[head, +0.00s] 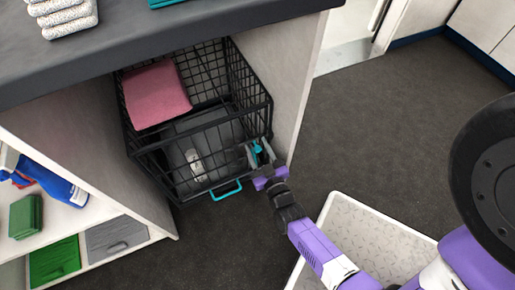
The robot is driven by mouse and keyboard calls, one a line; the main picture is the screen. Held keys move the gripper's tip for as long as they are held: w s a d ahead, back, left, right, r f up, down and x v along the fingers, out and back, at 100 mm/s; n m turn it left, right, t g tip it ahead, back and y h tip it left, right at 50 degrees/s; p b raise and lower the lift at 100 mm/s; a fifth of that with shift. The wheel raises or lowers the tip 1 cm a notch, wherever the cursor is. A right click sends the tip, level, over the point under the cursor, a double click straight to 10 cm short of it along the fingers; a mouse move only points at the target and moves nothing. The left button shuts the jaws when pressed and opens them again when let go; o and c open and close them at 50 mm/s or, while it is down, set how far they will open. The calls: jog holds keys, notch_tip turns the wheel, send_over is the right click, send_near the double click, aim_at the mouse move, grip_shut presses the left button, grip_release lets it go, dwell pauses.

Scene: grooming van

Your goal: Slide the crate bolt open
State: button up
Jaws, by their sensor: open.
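The black wire crate (205,144) stands in the open bay under the dark counter. A teal handle-like loop (226,190) sticks out low at its front. My gripper (257,152) is open at the crate's front right corner, with its fingers close to the bars. A teal piece (268,148), possibly the bolt, shows beside the fingers. I cannot tell whether the fingers touch it, and the gripper partly hides this corner.
A pink folded cloth (156,94) lies at the crate's upper left. Shelves with a blue bottle (62,187) and green items (27,216) are at left. A pale patterned tray-like surface (365,240) is below my arm. Dark floor (390,120) is clear at right.

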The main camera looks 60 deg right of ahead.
grip_shut()
dwell(1.4)
